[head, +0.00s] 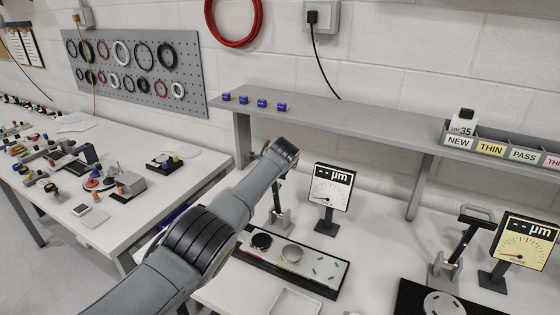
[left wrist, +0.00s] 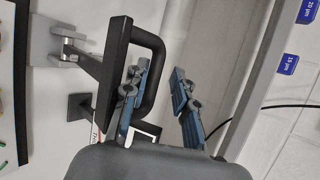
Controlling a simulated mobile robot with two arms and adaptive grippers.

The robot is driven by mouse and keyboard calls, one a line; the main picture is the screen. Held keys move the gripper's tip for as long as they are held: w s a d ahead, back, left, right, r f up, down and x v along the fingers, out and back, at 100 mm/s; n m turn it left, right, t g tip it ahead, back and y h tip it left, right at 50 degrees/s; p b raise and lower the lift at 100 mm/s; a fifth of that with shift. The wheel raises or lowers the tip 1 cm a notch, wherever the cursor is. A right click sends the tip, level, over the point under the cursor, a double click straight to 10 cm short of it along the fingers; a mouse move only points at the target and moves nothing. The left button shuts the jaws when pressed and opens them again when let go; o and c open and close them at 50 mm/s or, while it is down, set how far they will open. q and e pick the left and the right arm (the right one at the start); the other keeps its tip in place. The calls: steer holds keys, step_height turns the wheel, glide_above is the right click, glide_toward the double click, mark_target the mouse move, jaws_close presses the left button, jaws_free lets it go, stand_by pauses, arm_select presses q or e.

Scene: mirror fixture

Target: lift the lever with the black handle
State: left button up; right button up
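A lever with a black, loop-shaped handle (left wrist: 155,60) fills the upper middle of the left wrist view, on a grey metal bracket (left wrist: 62,45). My left gripper (left wrist: 157,72) is open at the handle. One finger appears within the loop and the other outside it, so the outer bar lies between them; contact cannot be told. In the head view my left arm hides most of this lever, and its bracket (head: 279,216) shows beside a gauge (head: 332,187). My right gripper is not in view.
A black-framed fixture plate (head: 325,270) lies in front of the nearer lever. A grey shelf (head: 350,118) with small blue blocks runs along the wall behind. A second gauge (head: 525,248) stands at the right. A white tray (head: 295,302) lies at the front.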

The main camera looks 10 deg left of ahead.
arm_select(q)
steer(key=shift+s+d+r, duration=0.15)
steer(key=shift+s+r, duration=0.05)
steer(key=shift+s, duration=0.05)
steer(key=shift+s+r, duration=0.1)
steer(key=shift+s, duration=0.05)
steer(key=v, duration=1.1)
